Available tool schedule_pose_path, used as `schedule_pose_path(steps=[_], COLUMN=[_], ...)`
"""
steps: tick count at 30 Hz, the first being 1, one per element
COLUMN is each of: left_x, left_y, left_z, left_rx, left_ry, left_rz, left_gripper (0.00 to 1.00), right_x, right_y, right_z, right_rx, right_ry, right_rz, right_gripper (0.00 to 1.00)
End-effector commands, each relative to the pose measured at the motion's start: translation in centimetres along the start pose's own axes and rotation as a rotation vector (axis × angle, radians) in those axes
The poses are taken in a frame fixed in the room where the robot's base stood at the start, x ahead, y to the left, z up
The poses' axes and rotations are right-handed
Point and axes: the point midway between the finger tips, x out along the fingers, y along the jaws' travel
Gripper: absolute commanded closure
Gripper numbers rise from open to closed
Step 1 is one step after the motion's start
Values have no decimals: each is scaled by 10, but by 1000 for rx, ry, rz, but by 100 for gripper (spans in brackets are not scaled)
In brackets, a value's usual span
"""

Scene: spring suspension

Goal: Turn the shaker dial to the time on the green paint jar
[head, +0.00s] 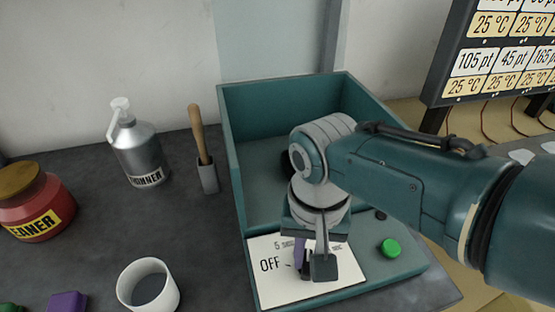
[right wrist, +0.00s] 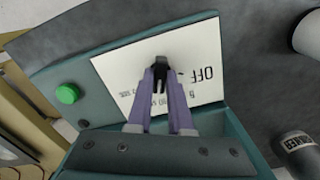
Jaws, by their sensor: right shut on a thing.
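The shaker's white dial plate (head: 345,268) is on the front of the teal shaker box and reads OFF at its left, with small time marks partly covered by my gripper. It also shows in the right wrist view (right wrist: 120,68). My right gripper (head: 313,268) points down at the plate's middle. In the right wrist view, its purple fingers (right wrist: 160,76) are shut on the black dial knob (right wrist: 161,62). A green object (head: 9,307) is cut off at the bottom left; I cannot tell if it is the green paint jar, and no time on it is readable. My left gripper is not in view.
A green button (head: 390,248) sits right of the plate. The open shaker box (head: 240,130) stands behind. On the dark bench are a cup (head: 148,285), a purple object (head: 68,302), a red cleaner jar (head: 37,203), a thinner bottle (head: 138,150) and a wooden-handled tool (head: 200,140).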

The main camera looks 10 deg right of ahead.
Motion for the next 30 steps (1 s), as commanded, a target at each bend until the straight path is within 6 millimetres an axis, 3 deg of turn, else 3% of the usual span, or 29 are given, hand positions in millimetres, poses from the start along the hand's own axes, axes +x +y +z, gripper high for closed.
schedule_pose_path(steps=[1,2,9,19,30], left_x=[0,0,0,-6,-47], left_y=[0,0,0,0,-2], left_z=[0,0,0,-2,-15], left_rx=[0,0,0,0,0], left_ry=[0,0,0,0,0], left_rz=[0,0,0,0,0], left_gripper=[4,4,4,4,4], right_x=[0,0,0,-8,-78], right_y=[0,0,0,0,0], right_z=[-1,-1,-1,-1,-1], right_rx=[-1,-1,-1,-1,-1], right_ry=[3,3,2,2,4], right_rz=[-1,-1,0,-1,-2], right_gripper=[100,79,52,51,51])
